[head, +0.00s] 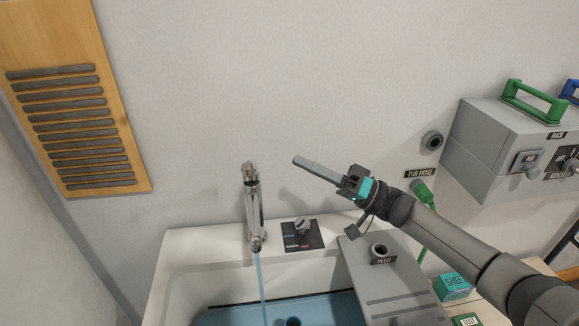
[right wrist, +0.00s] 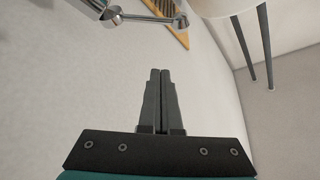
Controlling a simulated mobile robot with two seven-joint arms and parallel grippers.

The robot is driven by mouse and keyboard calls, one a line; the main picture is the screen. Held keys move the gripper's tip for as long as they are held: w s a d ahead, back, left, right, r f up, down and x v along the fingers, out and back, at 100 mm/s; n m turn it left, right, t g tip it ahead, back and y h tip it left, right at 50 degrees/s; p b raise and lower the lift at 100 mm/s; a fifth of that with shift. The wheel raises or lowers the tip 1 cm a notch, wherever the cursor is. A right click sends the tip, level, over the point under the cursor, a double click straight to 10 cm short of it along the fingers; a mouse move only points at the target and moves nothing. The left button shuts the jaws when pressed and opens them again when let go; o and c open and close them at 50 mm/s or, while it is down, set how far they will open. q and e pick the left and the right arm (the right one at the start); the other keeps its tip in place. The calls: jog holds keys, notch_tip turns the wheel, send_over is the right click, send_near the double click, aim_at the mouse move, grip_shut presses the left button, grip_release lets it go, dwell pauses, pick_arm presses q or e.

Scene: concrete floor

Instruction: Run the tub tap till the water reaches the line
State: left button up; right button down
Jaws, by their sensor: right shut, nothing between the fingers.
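The chrome tap (head: 254,207) stands at the back of the white tub (head: 185,262), and a thin blue stream (head: 262,278) runs from its spout. Blue water (head: 230,314) lies in the tub. A dark line (head: 275,298) crosses the inner back wall at or just above the water's edge; the exact gap is hard to tell. A small knob (head: 302,226) sits on a dark plate right of the tap. My right gripper (head: 298,161) is shut and empty, above and right of the tap, touching nothing. It also shows in the right wrist view (right wrist: 159,72). My left gripper is not in view.
A grey board (head: 388,285) with a round fitting labelled PLUG covers the tub's right part. A green hose (head: 424,196) hangs under a TUB HOSE label. A grey box (head: 487,140) with green handle juts from the wall at right. A wooden vent (head: 70,35) is at left.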

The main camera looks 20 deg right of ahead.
aim_at(250, 171)
jog(key=x, duration=0.9)
jog(key=shift+s+a+f+p, duration=0.2)
jog(key=shift+s+a+f, duration=0.2)
jog(key=shift+s+f, duration=0.35)
jog(key=shift+s+a+f+p, duration=0.15)
jog(key=shift+s+a+f, duration=0.25)
jog(key=shift+s+f, duration=0.25)
jog(key=shift+f, duration=0.15)
jog(key=shift+s+f+n+g+y+b, duration=0.1)
jog(key=shift+n+g+y+b, duration=0.2)
jog(key=shift+n+b, duration=0.25)
jog(key=shift+s+f+n, duration=0.15)
jog(key=shift+n, duration=0.3)
jog(key=f+n+g+y+b, duration=0.1)
jog(key=n+b, duration=0.1)
jog(key=s+f+n+g+y+b, duration=0.1)
jog(key=n+b, duration=0.2)
jog(key=f+n+g+y+b, duration=0.1)
jog(key=n+g+y+b, duration=0.1)
jog(key=n+b, duration=0.1)
jog(key=shift+s+a+f, duration=0.1)
jog(key=shift+s+a, duration=0.2)
jog(key=shift+s, duration=0.1)
